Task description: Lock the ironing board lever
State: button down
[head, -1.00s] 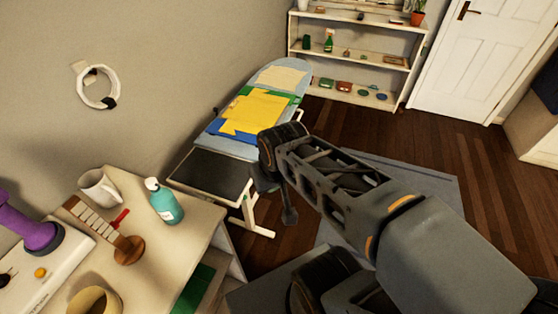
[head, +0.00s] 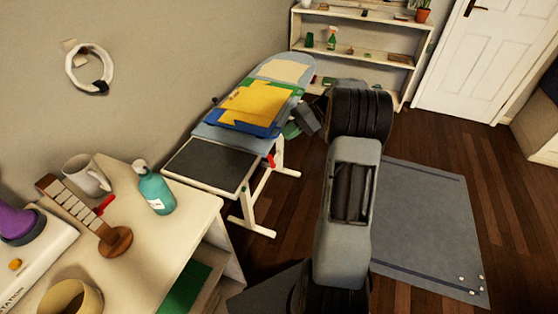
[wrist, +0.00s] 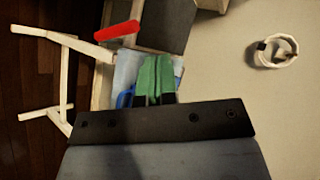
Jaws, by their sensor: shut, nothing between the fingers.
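The ironing board (head: 200,131) stands along the wall, with a dark iron rest (head: 212,164) at its near end. The lever has a red handle (head: 270,161) at the board's right edge, near the white legs. The red handle also shows in the wrist view (wrist: 117,32), tilted, ahead and left of my fingers. My gripper (head: 291,131) has green fingers and sits beside the board's right edge, beyond the lever. In the wrist view the green fingers (wrist: 156,60) are together and empty, apart from the red handle. My arm hides part of the floor.
Folded yellow, green and blue clothes (head: 255,102) lie on the board. A cluttered table (head: 185,225) with a teal bottle (head: 155,188) stands in the near left. A shelf (head: 350,57) stands at the back.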

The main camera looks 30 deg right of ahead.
jog(key=w+d+f+t+y+b, duration=0.1)
jog(key=d+f+t+y, duration=0.1)
jog(key=d+f, duration=0.4)
jog(key=d+y, duration=0.1)
jog(key=d, duration=0.3)
jog(key=shift+f+n+t+y+b, duration=0.3)
jog(key=shift+f+n+t, duration=0.1)
jog(key=shift+a, duration=0.15)
jog(key=a+f+p, duration=0.1)
jog(key=a+f, duration=0.2)
jog(key=a, duration=0.9)
jog(key=shift+w+a+f, duration=0.15)
jog(key=shift+w+a, duration=0.1)
jog(key=shift+w, duration=0.1)
jog(key=shift+d, duration=0.1)
